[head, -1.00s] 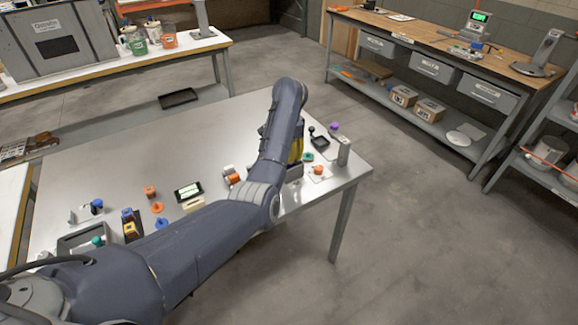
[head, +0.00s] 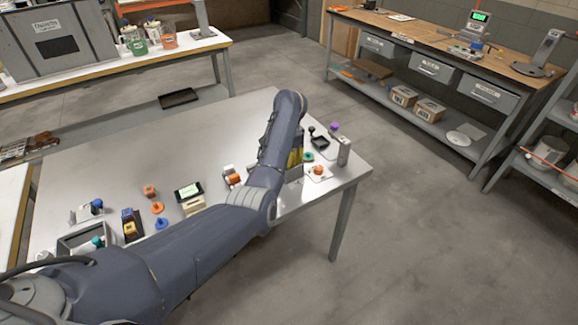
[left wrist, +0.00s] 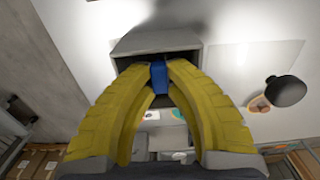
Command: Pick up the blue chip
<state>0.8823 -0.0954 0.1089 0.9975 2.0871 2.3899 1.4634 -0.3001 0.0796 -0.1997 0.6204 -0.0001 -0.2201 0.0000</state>
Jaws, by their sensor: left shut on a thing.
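In the left wrist view, the yellow fingers of my left gripper (left wrist: 160,72) are shut on the blue chip (left wrist: 159,77). The chip is a small blue piece pinched between the fingertips. A grey open-topped box (left wrist: 155,41) lies right at the fingertips; I cannot tell whether the chip touches it. In the head view, my left gripper (head: 295,157) is mostly hidden behind my own arm, with only some yellow showing, and the chip is hidden there. My right gripper is in neither view.
The table's back middle is clear.

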